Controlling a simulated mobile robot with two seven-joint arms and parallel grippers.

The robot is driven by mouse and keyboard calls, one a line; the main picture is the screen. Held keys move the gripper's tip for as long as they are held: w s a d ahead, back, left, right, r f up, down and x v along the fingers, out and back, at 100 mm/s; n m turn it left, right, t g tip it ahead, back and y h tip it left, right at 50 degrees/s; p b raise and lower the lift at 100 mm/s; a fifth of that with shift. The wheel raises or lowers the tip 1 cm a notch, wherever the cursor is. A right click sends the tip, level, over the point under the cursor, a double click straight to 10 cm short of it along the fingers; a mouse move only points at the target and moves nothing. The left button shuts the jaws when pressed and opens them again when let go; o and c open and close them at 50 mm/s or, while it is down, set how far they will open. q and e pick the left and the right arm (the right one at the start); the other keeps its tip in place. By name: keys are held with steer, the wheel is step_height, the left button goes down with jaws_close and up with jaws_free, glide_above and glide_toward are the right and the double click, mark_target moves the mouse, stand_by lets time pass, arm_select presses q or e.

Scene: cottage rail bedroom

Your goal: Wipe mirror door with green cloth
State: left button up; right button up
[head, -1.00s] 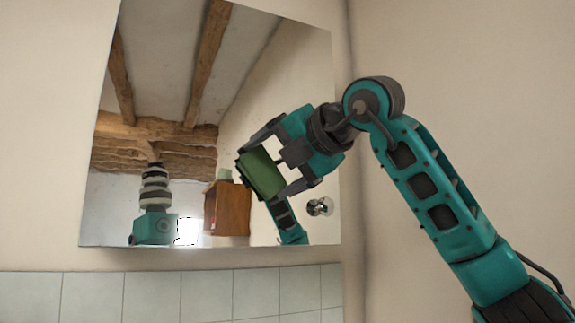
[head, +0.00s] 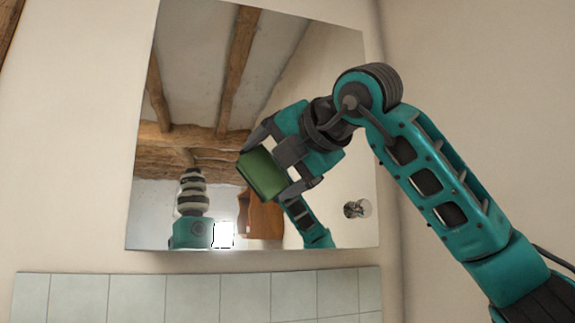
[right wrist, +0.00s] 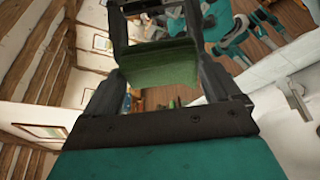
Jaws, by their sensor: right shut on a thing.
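The mirror door (head: 200,60) hangs on the wall in the middle of the head view, with a round metal knob (head: 357,209) near its lower right corner. My right gripper (head: 268,168) is in front of the mirror, shut on the green cloth (head: 262,174), a thick block-like pad. The cloth also shows between the fingers in the right wrist view (right wrist: 160,65). The cloth is against or close to the mirror; I cannot tell whether they touch. My left gripper is not in view.
Pale tiles (head: 200,295) line the wall below the mirror. A bare side wall (head: 470,70) stands close on the right, behind my right arm. The mirror reflects ceiling beams, my head and arm, and a brown wooden cabinet (head: 262,218).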

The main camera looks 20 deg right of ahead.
steer(key=shift+a, duration=0.85)
steer(key=shift+s+f+b, duration=0.15)
steer(key=shift+s+b, duration=0.35)
steer(key=shift+b, duration=0.05)
steer(key=shift+s+b, duration=1.05)
steer(key=shift+s, duration=1.4)
steer(key=shift+s, duration=0.1)
steer(key=s+b, duration=0.1)
steer(key=s, duration=0.1)
steer(key=shift+s, duration=0.4)
